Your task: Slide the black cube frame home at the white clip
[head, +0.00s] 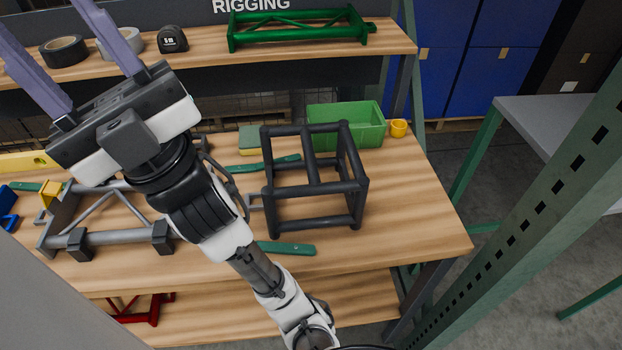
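The black cube frame (313,189), an open box of dark bars, stands upright on the wooden workbench (420,215), right of the middle. I cannot make out a white clip; my arm covers part of the bench left of the frame. My gripper (42,15) is raised at the upper left, well away from the frame. Its two lavender fingers are wide apart with nothing visible between them, and their tips reach the picture's edge.
Green bars (286,248) lie before and behind the frame. A green bin (358,127) and yellow cup (398,128) stand behind it. A grey truss (112,240) with black blocks lies left. A green upright (530,190) rises at right. The bench's right end is clear.

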